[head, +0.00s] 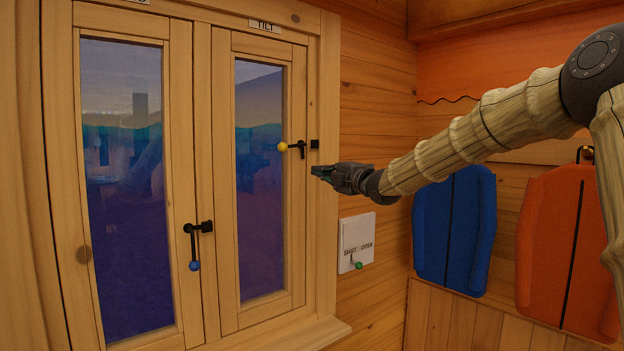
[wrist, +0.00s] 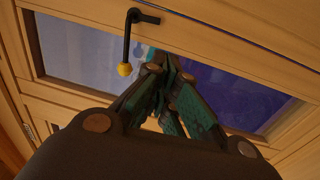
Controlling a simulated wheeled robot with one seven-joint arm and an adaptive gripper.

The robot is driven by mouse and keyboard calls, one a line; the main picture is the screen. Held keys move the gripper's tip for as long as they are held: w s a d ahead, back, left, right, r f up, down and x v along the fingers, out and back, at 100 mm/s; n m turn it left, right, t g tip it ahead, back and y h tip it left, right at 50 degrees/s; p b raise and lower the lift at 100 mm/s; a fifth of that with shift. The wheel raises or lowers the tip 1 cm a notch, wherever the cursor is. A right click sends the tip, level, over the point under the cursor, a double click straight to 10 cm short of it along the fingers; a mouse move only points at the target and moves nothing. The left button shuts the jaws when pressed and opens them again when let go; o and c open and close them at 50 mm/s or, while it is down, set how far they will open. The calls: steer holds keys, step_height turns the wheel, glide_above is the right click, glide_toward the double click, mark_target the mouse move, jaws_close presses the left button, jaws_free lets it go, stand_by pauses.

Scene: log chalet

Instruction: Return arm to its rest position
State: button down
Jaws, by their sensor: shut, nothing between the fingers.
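My gripper (head: 322,171) is shut and empty, in the middle of the head view. It points left toward the right window sash, near its frame, and seems apart from it. My arm reaches in from the right edge. In the wrist view my gripper (wrist: 170,75) is in front of the window glass, its fingers together. A black handle with a yellow knob (head: 283,146) is on the right sash, a little above and left of my gripper. The yellow knob also shows in the wrist view (wrist: 124,69), left of the fingers.
The left sash has a black handle hanging down with a blue knob (head: 195,265). A white SHUT/OPEN switch plate (head: 357,243) with a green knob is on the wall below my gripper. A blue pad (head: 455,230) and an orange pad (head: 570,245) hang on the right wall beneath my arm.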

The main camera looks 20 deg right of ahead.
steer(key=s+a+f+m+g, duration=0.1)
steer(key=a+f+m+g, duration=0.2)
steer(key=f, duration=1.2)
steer(key=a+f+m+g, duration=0.1)
steer(key=a+f+m, duration=0.3)
steer(key=f, duration=1.2)
steer(key=s+a+f+m+g+h, duration=0.15)
steer(key=s+f, duration=0.25)
steer(key=f, duration=0.4)
steer(key=s+a+f+m+g, duration=0.15)
steer(key=s+f, duration=0.25)
steer(key=f, duration=0.5)
steer(key=s+a+f+m+g+h, duration=0.1)
steer(key=s+a+f+m, duration=0.15)
steer(key=s+f, duration=0.4)
steer(key=s+a+f+m+g, duration=0.2)
steer(key=s+f, duration=0.7)
steer(key=f, duration=0.1)
steer(key=s+a+f+m+g, duration=0.2)
steer(key=s+f+g, duration=0.1)
steer(key=s+f, duration=0.75)
steer(key=s+f+m+g+h, duration=0.1)
steer(key=s+f, duration=0.3)
steer(key=s, duration=1)
steer(key=s+f+m+g+h, duration=0.1)
steer(key=s+f+m+g, duration=0.3)
steer(key=s, duration=1)
steer(key=shift+h, duration=0.35)
steer(key=shift+a, duration=0.25)
